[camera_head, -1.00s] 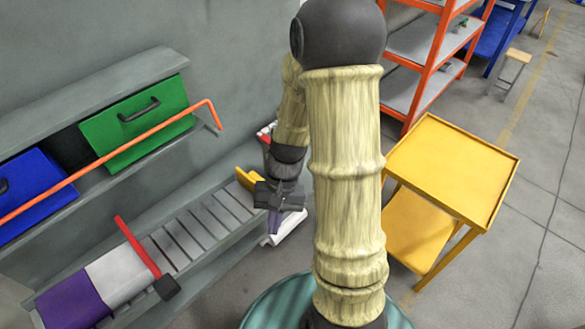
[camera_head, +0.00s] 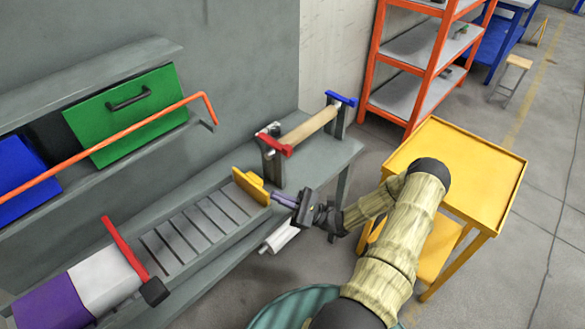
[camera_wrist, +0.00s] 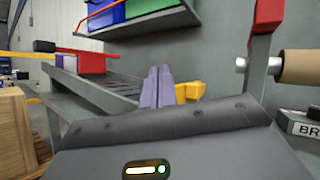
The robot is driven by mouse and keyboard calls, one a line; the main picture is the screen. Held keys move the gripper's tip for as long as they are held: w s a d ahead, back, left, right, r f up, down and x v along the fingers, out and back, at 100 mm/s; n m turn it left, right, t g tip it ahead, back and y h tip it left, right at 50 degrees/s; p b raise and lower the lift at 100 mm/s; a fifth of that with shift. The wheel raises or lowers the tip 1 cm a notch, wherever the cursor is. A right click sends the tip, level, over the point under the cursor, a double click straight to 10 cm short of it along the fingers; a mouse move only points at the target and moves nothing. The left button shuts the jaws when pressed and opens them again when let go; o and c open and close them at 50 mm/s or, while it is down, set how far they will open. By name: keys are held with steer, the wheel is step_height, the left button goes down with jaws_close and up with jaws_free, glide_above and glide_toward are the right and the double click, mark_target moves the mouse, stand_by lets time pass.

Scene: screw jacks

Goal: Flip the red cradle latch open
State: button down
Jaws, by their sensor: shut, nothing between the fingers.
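The red cradle latch (camera_head: 279,149) sits on top of the near grey post of a cradle on the bench's right end. It lies across the post top, beside the end of a tan roller (camera_head: 308,127). In the wrist view the red latch (camera_wrist: 268,14) is at the upper right, cut off by the frame edge. My gripper (camera_head: 277,197) is shut and empty, in front of and below the latch, clearly apart from it. Its purple-grey fingers (camera_wrist: 158,88) point away from the wrist camera, beside a yellow block (camera_head: 250,188); whether they touch it I cannot tell.
A blue latch (camera_head: 341,98) tops the far post. The slatted bench (camera_head: 205,222) carries a red bar (camera_head: 125,247) at left. An orange rail (camera_head: 135,136) runs before green and blue bins. A yellow cart (camera_head: 460,175) stands right, close to my arm.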

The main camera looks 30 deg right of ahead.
steer(key=d+f+m+t+h+b, duration=0.1)
steer(key=d+f+m+t+h, duration=0.2)
steer(key=d+m+t+h, duration=0.7)
steer(key=shift+w+f+t, duration=0.25)
steer(key=shift+w+t, duration=0.05)
steer(key=shift+t, duration=0.6)
steer(key=p+x, duration=0.2)
steer(key=x, duration=0.8)
steer(key=shift+r+p, duration=0.15)
steer(key=shift+p, duration=0.2)
